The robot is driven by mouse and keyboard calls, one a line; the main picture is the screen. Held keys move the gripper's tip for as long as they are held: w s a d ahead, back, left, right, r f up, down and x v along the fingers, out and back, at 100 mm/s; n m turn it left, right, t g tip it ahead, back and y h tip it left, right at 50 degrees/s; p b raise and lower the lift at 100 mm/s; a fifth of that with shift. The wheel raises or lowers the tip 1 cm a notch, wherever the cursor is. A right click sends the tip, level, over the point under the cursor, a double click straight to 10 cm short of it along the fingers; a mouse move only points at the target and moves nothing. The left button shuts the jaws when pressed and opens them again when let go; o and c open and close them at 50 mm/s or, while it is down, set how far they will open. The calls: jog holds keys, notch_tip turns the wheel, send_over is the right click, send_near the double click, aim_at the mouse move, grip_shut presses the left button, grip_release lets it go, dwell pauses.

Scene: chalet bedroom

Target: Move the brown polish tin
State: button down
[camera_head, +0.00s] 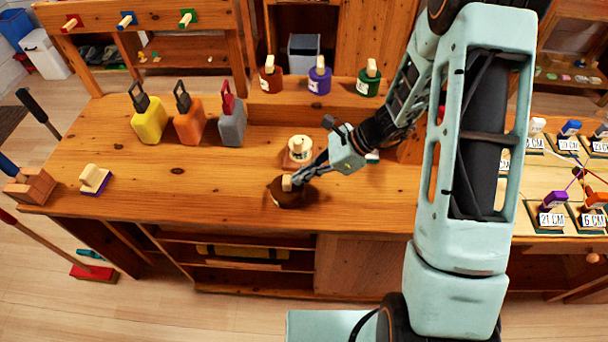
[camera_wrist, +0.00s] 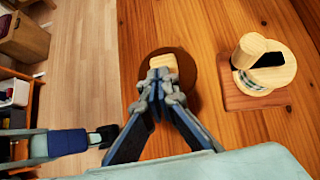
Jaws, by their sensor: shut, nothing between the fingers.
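The brown polish tin (camera_head: 292,198) is a dark round disc with a pale wooden knob, lying on the wooden bench top near its front edge. It also shows in the wrist view (camera_wrist: 184,82), partly hidden behind my fingers. My gripper (camera_head: 299,178) is at the tin, its fingertips close together beside the knob. In the wrist view my fingertips (camera_wrist: 161,76) meet just below the knob and over the disc, with nothing between them. I cannot tell whether they touch the tin.
A round pale wooden piece on a square base (camera_head: 299,143) stands just behind the tin. Yellow (camera_head: 149,122), orange (camera_head: 188,124) and grey (camera_head: 231,125) containers stand at the back left. A small wooden block (camera_head: 95,179) lies at left. The bench between is clear.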

jog(key=b, duration=0.2)
send_over(275, 189)
jog(key=shift+a, duration=0.2)
jog(key=shift+d+p, duration=0.1)
jog(key=shift+p, duration=0.2)
dwell(0.5)
